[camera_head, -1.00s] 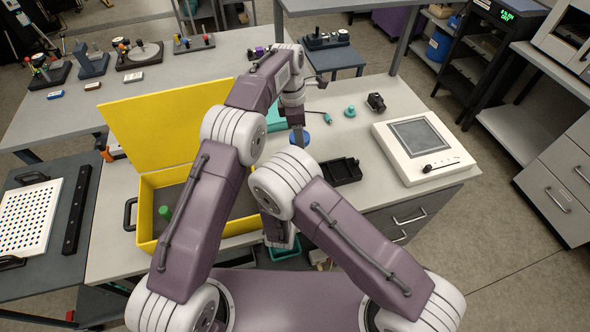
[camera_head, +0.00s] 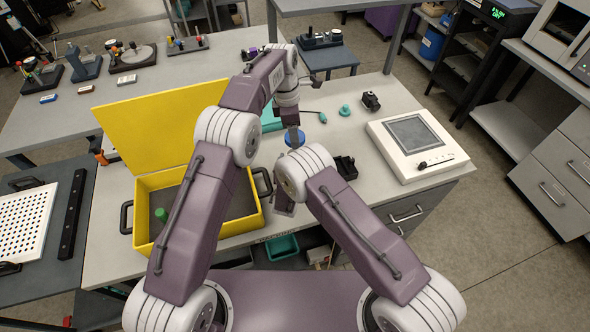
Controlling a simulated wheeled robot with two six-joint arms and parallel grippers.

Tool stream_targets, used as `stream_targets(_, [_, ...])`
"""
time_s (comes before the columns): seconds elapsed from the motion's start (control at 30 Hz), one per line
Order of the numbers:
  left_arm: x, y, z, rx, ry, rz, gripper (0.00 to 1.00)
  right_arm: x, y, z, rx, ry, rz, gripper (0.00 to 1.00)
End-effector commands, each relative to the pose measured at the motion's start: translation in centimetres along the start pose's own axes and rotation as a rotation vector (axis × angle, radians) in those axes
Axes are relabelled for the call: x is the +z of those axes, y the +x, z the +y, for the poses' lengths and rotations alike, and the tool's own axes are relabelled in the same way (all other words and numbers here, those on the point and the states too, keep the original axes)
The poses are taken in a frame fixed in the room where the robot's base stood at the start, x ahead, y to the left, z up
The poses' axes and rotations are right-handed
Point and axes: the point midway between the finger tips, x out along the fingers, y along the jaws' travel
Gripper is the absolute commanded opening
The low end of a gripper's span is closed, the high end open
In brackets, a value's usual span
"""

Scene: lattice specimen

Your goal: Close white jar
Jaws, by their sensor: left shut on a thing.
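A round blue lid-like piece (camera_head: 296,139) shows above the table, right under the fingers of my left gripper (camera_head: 293,124). My left gripper points down and is shut on this blue piece. I cannot make out a white jar; the white elbow of my right arm covers the table just in front of the blue piece. My right arm folds back at that elbow, and its wrist hangs near the table's front edge, right of the yellow box. The fingers of my right gripper are hidden.
An open yellow box (camera_head: 142,208) with a green piece (camera_head: 161,215) stands left of my arms. Some tabletop there is clear.

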Motion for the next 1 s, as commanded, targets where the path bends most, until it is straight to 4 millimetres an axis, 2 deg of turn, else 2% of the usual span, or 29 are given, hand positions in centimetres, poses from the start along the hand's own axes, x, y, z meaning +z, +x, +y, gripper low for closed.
stream_targets(0.1, [0.0, 0.0, 0.0, 0.0, 0.0, 0.0, 0.12, 0.0, 0.6, 0.0, 0.0, 0.0, 0.0, 0.85])
stream_targets(0.37, [0.0, 0.0, 0.0, 0.0, 0.0, 0.0, 0.12, 0.0, 0.7, 0.0, 0.001, -0.001, 0.0, 0.85])
stream_targets(0.4, [0.0, 0.0, 0.0, 0.0, 0.0, 0.0, 0.12, 0.0, 0.7, 0.0, 0.0, -0.001, 0.0, 0.82])
stream_targets(0.7, [0.0, 0.0, 0.0, 0.0, 0.0, 0.0, 0.12, 0.0, 0.7, 0.0, 0.0, -0.001, 0.0, 0.0])
stream_targets(0.83, [-0.1, 0.3, 0.0, -0.002, 0.0, 0.001, 0.12, 0.0, 0.7, 0.0, 0.0, 0.0, 0.0, 0.0])
stream_targets(1.0, [-0.3, 2.9, -0.1, -0.004, 0.0, 0.001, 0.12, 0.0, 0.7, 0.0, 0.0, 0.0, 0.0, 0.0])
